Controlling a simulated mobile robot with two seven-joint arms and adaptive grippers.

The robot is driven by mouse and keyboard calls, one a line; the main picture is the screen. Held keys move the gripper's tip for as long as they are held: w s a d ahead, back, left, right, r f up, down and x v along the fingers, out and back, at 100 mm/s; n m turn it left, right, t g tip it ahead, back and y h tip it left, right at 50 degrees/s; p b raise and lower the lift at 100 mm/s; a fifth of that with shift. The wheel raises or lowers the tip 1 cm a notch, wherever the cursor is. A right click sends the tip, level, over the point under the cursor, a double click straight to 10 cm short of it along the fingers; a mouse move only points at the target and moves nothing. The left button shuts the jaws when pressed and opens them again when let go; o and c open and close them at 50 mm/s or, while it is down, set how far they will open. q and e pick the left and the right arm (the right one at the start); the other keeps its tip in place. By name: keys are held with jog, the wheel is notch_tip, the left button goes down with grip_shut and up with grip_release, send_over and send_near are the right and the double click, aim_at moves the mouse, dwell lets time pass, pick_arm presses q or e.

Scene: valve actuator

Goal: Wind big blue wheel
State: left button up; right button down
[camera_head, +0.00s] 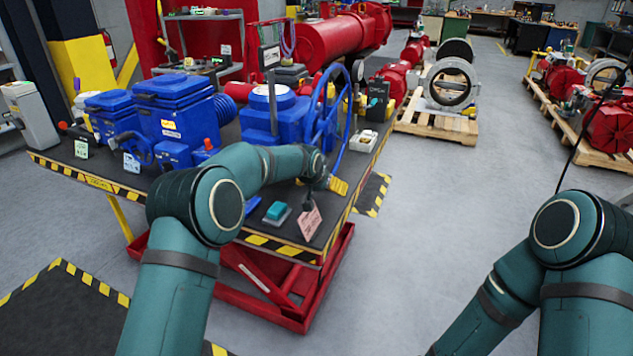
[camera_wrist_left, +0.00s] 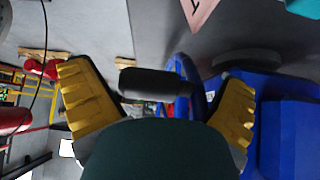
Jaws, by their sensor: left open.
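The big blue wheel (camera_head: 328,112) stands upright on the right side of the blue valve actuator (camera_head: 262,115), on the dark table. In the left wrist view, part of the blue wheel (camera_wrist_left: 184,98) shows behind a dark cylindrical handle (camera_wrist_left: 155,83). My left gripper (camera_head: 336,186), with yellow fingers, is below the wheel near the table's right edge in the head view. In the wrist view the left gripper (camera_wrist_left: 157,78) is open, with the handle appearing between its spread fingers; contact cannot be told. My right arm shows at the right, but its gripper is out of view.
Another blue actuator (camera_head: 178,112) stands at the left of the table. Open grey floor (camera_head: 440,200) lies to the right.

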pick_arm(q)
jog(key=v, duration=0.8)
jog(key=shift+s+f, duration=0.2)
